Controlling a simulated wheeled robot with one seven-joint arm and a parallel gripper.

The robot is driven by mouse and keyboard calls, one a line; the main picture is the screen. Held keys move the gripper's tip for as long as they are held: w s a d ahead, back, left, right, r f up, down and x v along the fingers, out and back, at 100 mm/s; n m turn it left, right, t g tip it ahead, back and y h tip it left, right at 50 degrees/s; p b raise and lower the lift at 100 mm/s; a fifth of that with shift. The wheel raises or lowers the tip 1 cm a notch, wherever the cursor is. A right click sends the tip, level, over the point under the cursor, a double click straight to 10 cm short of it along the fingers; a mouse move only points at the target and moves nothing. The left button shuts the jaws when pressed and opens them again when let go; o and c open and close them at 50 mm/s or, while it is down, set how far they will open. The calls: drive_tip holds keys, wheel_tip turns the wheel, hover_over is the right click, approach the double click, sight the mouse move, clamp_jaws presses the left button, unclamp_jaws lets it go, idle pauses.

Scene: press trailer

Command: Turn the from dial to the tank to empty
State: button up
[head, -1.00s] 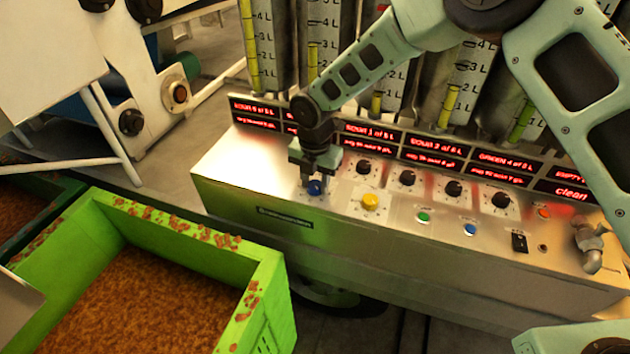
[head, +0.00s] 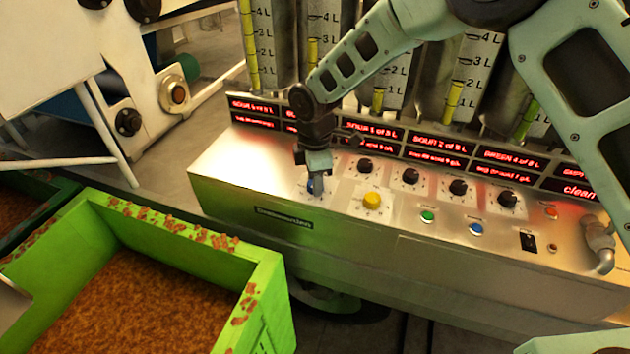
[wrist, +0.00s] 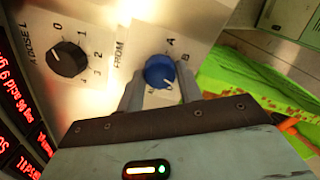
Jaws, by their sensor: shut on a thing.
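The from dial is a blue knob (head: 314,187) at the left end of the steel control panel (head: 345,245). It also shows in the wrist view (wrist: 160,71) beside the printed word FROM, with the letters A and B around it. My gripper (head: 315,179) points down over it, one finger on each side, shut on the knob. The fingers partly hide the knob and its scale, so I cannot tell clearly which letter it points to.
A black dose dial (wrist: 66,59) is close beside the blue knob. Tanks with level scales rise behind red displays (head: 372,132). A green crate (head: 180,228) of brown pulp stands at the front left.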

drive_tip(key=m+b, duration=0.1)
drive_tip(key=m, duration=0.5)
drive_tip(key=shift+w+r, duration=0.1)
idle(0.5)
drive_tip(key=o, duration=1)
wheel_tip(320, 180, up, 17)
drive_tip(key=b, duration=0.2)
drive_tip(key=shift+r, duration=0.15)
